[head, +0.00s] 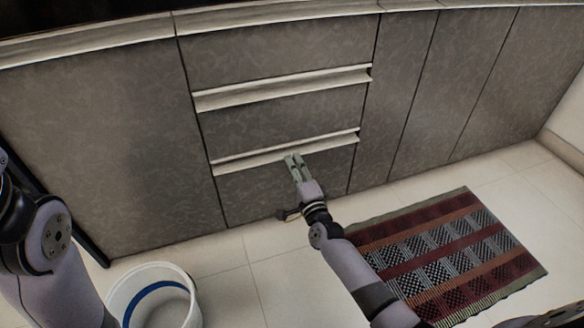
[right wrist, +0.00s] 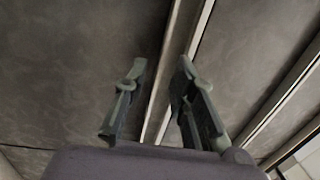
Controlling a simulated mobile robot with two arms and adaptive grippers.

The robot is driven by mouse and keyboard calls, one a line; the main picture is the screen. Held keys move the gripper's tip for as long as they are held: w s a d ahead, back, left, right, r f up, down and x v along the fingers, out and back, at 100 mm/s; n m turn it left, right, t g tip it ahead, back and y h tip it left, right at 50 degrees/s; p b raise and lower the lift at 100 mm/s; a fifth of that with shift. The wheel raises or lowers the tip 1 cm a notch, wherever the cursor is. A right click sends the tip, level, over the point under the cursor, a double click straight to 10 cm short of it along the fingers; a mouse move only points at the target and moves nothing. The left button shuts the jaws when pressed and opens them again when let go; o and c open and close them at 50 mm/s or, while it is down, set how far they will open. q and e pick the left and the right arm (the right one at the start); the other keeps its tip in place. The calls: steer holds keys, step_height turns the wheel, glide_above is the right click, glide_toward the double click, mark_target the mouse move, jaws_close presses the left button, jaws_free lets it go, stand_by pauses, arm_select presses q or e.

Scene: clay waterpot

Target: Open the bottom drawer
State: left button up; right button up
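The bottom drawer (head: 255,190) is the lowest front in the grey cabinet's drawer stack and looks closed. Its pale ledge handle (head: 240,162) runs along its top edge. My right gripper (head: 293,157) is at this handle, a little right of its middle. In the right wrist view, the two fingers of the right gripper (right wrist: 160,68) are apart, and the pale handle strip (right wrist: 172,65) shows in the gap between them. I cannot tell whether either finger touches it. My left arm shows at the lower left of the head view, but its gripper is out of frame.
Two more drawers with pale handles (head: 285,88) are above. A white bucket (head: 120,292) with a blue band stands on the floor at lower left. A patterned rug (head: 450,250) lies at right.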

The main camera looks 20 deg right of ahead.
steer(key=shift+w+r, duration=0.1)
steer(key=shift+w, duration=0.95)
steer(key=shift+c, duration=0.5)
jaws_close()
